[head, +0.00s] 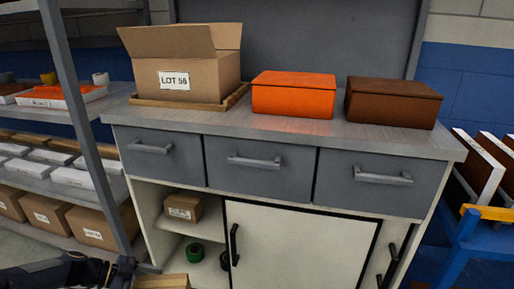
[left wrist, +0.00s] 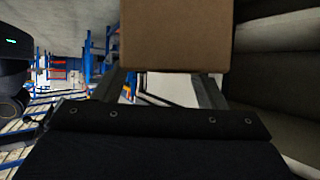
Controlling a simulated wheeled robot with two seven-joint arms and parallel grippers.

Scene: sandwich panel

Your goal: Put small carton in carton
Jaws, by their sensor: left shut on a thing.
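The open carton (head: 205,78), labelled "LOT 58", stands on a wooden board on the cabinet top, with a flap raised. My left gripper (head: 135,270) is low at the front left of the cabinet, well below the carton. It is shut on a small brown carton (head: 162,282), partly cut off by the bottom edge. In the left wrist view the held small carton (left wrist: 177,36) fills the space between the fingers. Another small labelled carton (head: 185,208) sits on the cabinet's open shelf. My right gripper is not in view.
An orange box (head: 293,95) and a brown box (head: 392,102) stand right of the open carton. Grey drawers with handles (head: 255,161) project below the top. A loaded rack (head: 75,110) stands left.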

